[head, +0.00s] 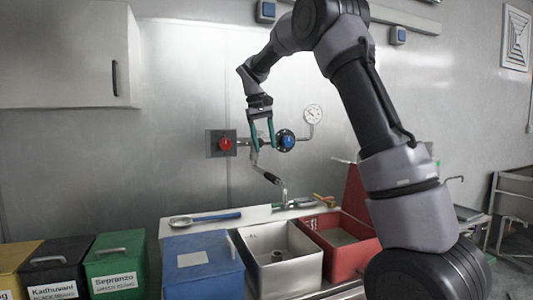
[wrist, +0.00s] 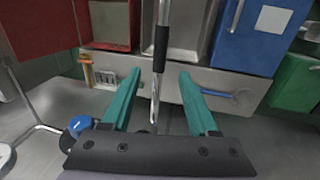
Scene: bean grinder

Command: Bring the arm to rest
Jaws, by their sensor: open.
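My gripper (head: 262,130) has two green fingers. It hangs pointing down in front of the metal wall, with its fingers apart. In the wrist view the open gripper (wrist: 158,95) has a crank handle (wrist: 161,45) with a black grip showing in the gap between the fingers. In the head view the crank handle (head: 271,177) lies just below the fingertips. I cannot tell whether the fingers touch it. Nothing is held. My arm reaches up from the lower right and bends over at the top.
A red button (head: 225,144), a blue knob (head: 287,140) and a gauge (head: 313,113) sit on the wall near the gripper. Below are a blue bin (head: 202,265), an open white bin (head: 285,285) and an open red bin (head: 352,262). A blue-handled scoop (head: 205,218) lies behind them.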

